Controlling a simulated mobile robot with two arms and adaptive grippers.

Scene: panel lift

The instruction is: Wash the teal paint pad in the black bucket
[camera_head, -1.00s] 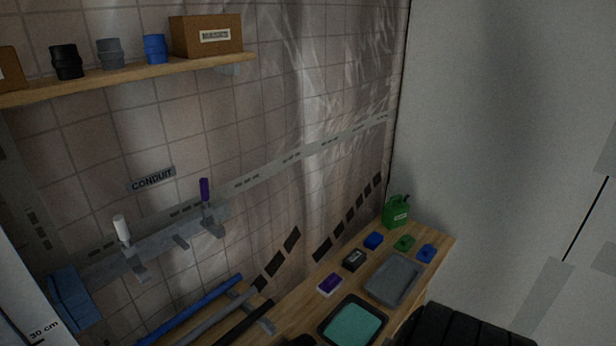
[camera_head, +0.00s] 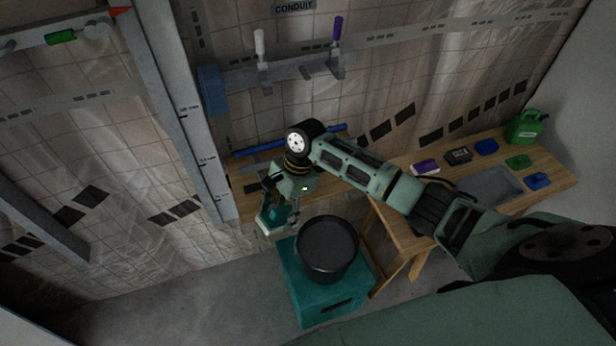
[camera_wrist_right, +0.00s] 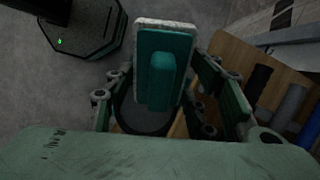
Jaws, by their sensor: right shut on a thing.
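The teal paint pad (camera_head: 268,223) is in my right gripper (camera_head: 281,206), above and left of the black bucket's rim in the head view. In the right wrist view the pad (camera_wrist_right: 180,38) shows its teal back and raised handle, with a pale edge. The fingers of my right gripper (camera_wrist_right: 163,90) are around the handle. The black bucket (camera_head: 328,252) stands upright on a teal box. In the wrist view the bucket (camera_wrist_right: 140,120) shows partly behind the pad. The inside of the bucket is dark. My left gripper is not in view.
The teal box (camera_head: 298,296) stands on the grey floor beside the wooden bench (camera_head: 392,222). The bench holds a grey tray (camera_head: 490,186), a green can (camera_head: 526,127) and several small blocks. A wall rail (camera_head: 300,70) holds tools. Floor left of the box is clear.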

